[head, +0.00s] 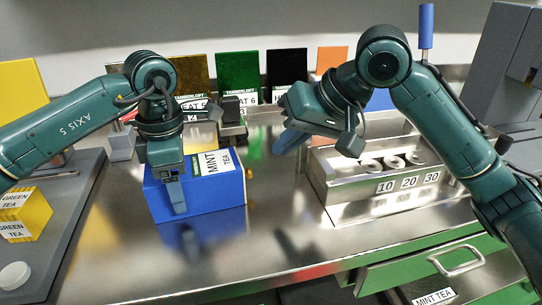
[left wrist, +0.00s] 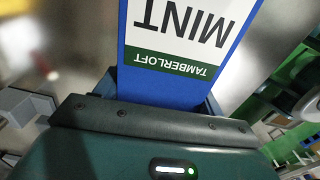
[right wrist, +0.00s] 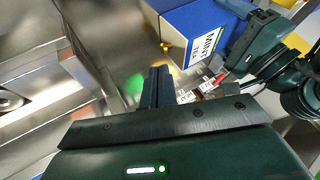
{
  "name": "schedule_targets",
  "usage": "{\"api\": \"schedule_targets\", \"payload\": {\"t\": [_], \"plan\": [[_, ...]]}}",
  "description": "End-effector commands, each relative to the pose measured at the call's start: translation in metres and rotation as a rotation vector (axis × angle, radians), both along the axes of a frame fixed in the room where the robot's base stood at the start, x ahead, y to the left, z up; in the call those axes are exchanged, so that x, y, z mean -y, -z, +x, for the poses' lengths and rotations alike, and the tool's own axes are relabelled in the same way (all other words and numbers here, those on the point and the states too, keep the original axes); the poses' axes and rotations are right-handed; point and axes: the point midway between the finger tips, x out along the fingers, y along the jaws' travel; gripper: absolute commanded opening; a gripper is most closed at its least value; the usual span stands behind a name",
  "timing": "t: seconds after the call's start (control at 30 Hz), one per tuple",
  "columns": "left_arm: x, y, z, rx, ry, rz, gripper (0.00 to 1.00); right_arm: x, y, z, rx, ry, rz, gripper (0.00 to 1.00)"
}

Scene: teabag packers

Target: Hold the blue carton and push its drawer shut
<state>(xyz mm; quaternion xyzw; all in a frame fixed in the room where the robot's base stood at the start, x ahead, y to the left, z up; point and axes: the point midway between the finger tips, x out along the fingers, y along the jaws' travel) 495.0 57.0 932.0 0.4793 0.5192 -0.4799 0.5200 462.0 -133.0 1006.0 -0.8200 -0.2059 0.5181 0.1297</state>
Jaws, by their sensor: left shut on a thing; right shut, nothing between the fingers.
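The blue carton (head: 212,197) lies on the steel counter, with a white and green MINT TEA label. It also fills the top of the left wrist view (left wrist: 165,85). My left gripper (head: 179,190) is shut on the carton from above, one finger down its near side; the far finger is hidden. A small brass knob (right wrist: 165,47) sits on the carton's right end, the drawer's end. I cannot tell whether a gap shows around the drawer. My right gripper (right wrist: 158,78) is shut and empty, apart from the carton, to the right of that end.
A metal holder (head: 350,190) marked 10, 20, 30 stands to the right. A dark tray (head: 75,215) with yellow GREEN TEA boxes (head: 27,212) is at the left. Coloured upright cartons (head: 238,75) line the back. An open green drawer (head: 425,265) is at the front right.

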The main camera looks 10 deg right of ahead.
Motion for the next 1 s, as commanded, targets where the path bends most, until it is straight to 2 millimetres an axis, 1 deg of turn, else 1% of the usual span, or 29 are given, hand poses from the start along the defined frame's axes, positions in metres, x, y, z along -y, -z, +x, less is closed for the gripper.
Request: {"api": "schedule_targets", "payload": {"t": [0.1,0.17,0.47,0.5,0.8,1.0], "plan": [[-0.001,0.000,0.000,0.000,-0.001,0.001,0.42,0.008,-0.012,-0.005,0.002,0.003,-0.001,0.00],[-0.001,0.000,0.000,0.000,-0.001,0.001,0.42,0.010,-0.015,-0.007,0.000,0.003,-0.002,0.00],[-0.001,0.000,0.000,0.000,-0.001,0.001,0.42,0.012,-0.018,-0.008,-0.002,0.002,-0.002,0.00],[-0.001,0.000,0.000,0.000,-0.001,0.001,0.70,0.012,-0.018,-0.008,-0.002,0.002,-0.002,0.00],[-0.001,0.000,0.000,0.000,-0.001,0.001,0.94,0.012,-0.018,-0.008,-0.001,0.003,-0.003,0.00],[-0.001,0.000,0.000,0.000,-0.001,0.001,0.94,0.012,-0.018,-0.008,-0.001,0.003,-0.003,0.00]]}}
